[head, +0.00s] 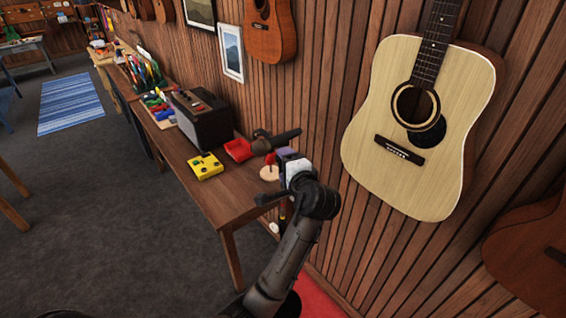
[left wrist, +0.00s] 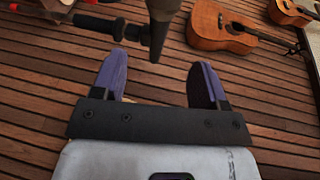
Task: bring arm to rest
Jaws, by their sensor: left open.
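My left arm rises from the bottom of the head view, and its gripper (head: 287,155) is above the near right end of the wooden table (head: 229,199). In the left wrist view the gripper (left wrist: 158,75) has its two purple fingers spread apart, with nothing between them. A dark tapered object (left wrist: 163,25) and a black rod with knobs (left wrist: 110,27) show just beyond the fingers. In the head view a dark elongated object (head: 276,142) is beside the gripper; I cannot tell what it is. My right gripper is not in view.
The table holds a black amplifier (head: 203,122), a yellow box (head: 205,166), a red tray (head: 238,149) and a pale round piece (head: 269,173). A pale guitar (head: 415,130) hangs on the slatted wall at right, close to my arm.

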